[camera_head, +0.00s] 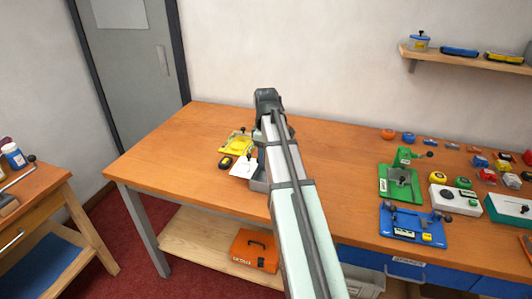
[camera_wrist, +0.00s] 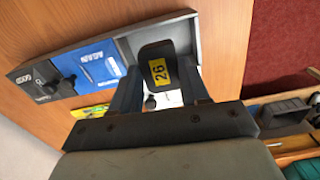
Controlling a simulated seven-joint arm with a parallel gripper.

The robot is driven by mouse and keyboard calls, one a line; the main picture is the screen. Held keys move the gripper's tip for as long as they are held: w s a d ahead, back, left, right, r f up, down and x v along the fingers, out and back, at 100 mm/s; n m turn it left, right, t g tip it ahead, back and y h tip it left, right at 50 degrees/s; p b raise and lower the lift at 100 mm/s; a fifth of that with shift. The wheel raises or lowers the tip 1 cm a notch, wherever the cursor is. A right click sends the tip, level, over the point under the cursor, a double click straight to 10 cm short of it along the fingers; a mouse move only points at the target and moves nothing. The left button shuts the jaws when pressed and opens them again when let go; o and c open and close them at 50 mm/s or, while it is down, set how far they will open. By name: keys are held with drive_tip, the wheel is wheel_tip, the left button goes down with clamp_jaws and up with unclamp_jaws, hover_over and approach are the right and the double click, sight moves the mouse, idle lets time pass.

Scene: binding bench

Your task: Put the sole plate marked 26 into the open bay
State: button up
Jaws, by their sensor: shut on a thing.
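The dark sole plate (camera_wrist: 152,50) has a yellow label reading 26, seen sideways in the wrist view. My gripper (camera_wrist: 160,76) is shut on it, with a finger at either side. The plate is over or near the right end of a grey tray (camera_wrist: 196,44). A pale, empty-looking open bay (camera_wrist: 178,34) shows there behind the plate. How high the plate is above the bay I cannot tell. In the head view my arm hides the gripper and plate, and only part of the grey tray (camera_head: 259,186) shows.
A yellow device (camera_head: 236,144), a black tape measure (camera_head: 225,162) and a white sheet (camera_head: 243,168) lie close by. Green (camera_head: 398,184) and blue (camera_head: 410,222) fixtures stand right.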

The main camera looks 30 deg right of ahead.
drive_tip(key=shift+f, duration=3.3)
drive_tip(key=shift+f, duration=0.75)
drive_tip(key=o, duration=1)
drive_tip(key=shift+c, duration=0.2)
drive_tip(key=shift+r, duration=3.75)
drive_tip(key=shift+r, duration=0.1)
drive_tip(key=shift+r, duration=1.9)
